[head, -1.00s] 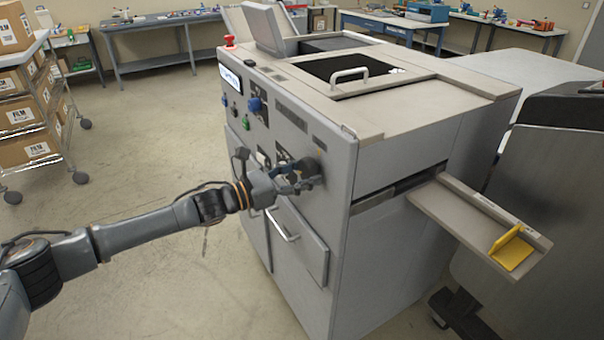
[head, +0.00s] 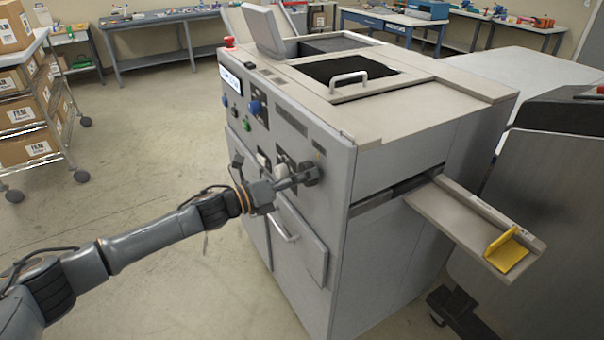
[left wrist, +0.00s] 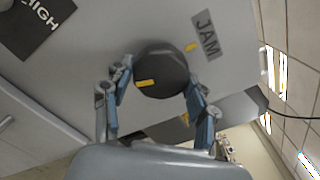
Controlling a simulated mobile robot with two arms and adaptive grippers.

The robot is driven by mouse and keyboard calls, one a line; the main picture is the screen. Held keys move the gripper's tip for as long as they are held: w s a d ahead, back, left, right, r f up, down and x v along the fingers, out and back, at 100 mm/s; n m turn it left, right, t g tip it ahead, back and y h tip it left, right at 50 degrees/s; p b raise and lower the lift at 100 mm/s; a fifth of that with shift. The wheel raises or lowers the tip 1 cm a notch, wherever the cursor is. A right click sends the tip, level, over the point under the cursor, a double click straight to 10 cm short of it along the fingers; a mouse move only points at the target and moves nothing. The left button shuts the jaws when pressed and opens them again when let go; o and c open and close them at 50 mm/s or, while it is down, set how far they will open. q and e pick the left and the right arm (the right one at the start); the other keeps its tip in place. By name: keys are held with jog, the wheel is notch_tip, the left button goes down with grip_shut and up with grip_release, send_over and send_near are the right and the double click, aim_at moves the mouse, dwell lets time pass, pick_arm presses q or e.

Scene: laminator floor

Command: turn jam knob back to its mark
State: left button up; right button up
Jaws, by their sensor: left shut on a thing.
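The jam knob (left wrist: 162,67) is a dark round knob on the machine's front panel, beside a grey plate (left wrist: 209,35) reading JAM. A yellow mark (left wrist: 191,47) sits on the panel between knob and plate. The knob's yellow pointer (left wrist: 146,82) shows at its lower left in the left wrist view, roughly across the knob from that mark. My left gripper (left wrist: 160,92) is shut on the knob, one finger on each side. In the head view, the gripper (head: 299,180) reaches the knob (head: 312,169) at the panel's right end. My right gripper is not in view.
A drawer handle (head: 284,228) sticks out below the gripper. Other knobs, including a blue one (head: 255,107), sit farther left on the panel. An output tray (head: 460,220) with a yellow stop (head: 507,250) juts from the machine's right side.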

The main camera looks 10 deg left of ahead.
pick_arm(q)
jog(key=m+p, duration=0.5)
jog(key=m, duration=1.1)
jog(key=m+p, duration=0.6)
jog(key=m, duration=1)
jog(key=shift+w+a+r+m, duration=0.1)
jog(key=shift+w+r+m, duration=0.1)
jog(key=shift+m, duration=0.2)
dwell(0.7)
jog(key=o, duration=1.1)
jog(key=shift+o, duration=0.2)
